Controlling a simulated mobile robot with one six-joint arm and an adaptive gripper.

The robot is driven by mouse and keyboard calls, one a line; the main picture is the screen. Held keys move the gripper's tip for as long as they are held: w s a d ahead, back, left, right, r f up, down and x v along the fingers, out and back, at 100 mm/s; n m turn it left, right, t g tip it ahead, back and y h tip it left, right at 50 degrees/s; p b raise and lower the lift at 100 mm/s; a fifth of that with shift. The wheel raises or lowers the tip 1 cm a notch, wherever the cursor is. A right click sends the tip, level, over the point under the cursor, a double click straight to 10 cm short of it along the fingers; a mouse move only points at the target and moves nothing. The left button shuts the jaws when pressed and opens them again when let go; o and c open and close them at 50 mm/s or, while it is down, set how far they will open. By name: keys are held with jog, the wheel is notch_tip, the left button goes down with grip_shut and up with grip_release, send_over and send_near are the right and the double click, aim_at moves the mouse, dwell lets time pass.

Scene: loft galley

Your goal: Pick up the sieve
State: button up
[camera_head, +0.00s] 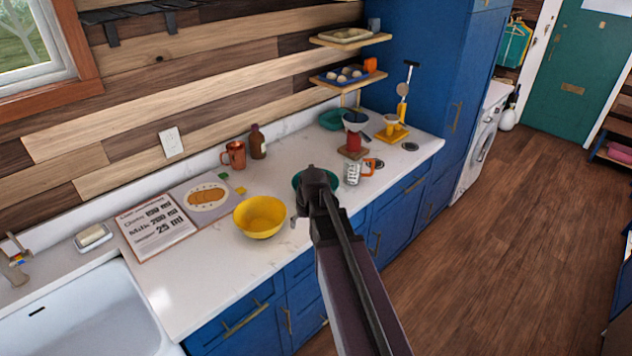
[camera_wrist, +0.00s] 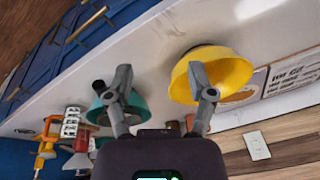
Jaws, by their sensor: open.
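No object is clearly recognisable as a sieve. The likeliest is a small pale grey patterned cylinder with an orange handle (camera_head: 352,173), upright on the counter right of my gripper in the head view. It appears as a banded pale cylinder (camera_wrist: 70,122) at the left of the wrist view. My gripper (camera_head: 310,205) is open and empty above the counter; both fingers (camera_wrist: 155,90) show spread apart in the wrist view. A green bowl (camera_head: 299,180) is partly hidden behind my gripper; in the wrist view a finger overlaps it (camera_wrist: 133,104).
A yellow bowl (camera_head: 260,217) stands left of my gripper. Behind the cylinder are a red stand with a white cone (camera_head: 354,141) and a yellow stand (camera_head: 392,134). A copper mug (camera_head: 234,155) and brown bottle (camera_head: 257,142) stand near the wall. The counter's front strip is clear.

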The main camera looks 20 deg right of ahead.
jog(key=w+d+r+m+t+p, duration=0.1)
jog(key=w+d+r, duration=0.1)
jog(key=w+d, duration=0.2)
jog(key=w+d+r+t+p, duration=0.1)
jog(key=w+d+r+p, duration=0.1)
jog(key=d, duration=0.7)
jog(key=shift+w+d+r+m+t, duration=0.35)
jog(key=shift+w+r, duration=0.35)
jog(key=shift+w, duration=0.55)
jog(key=shift+f, duration=0.1)
jog(key=b+x, duration=0.7)
jog(key=x, duration=0.1)
jog(key=shift+w+f+b, duration=0.1)
jog(key=shift+f+b, duration=0.15)
jog(key=shift+b, duration=0.05)
jog(key=shift+b+x, duration=2.35)
jog(key=shift+x, duration=0.2)
grip_shut()
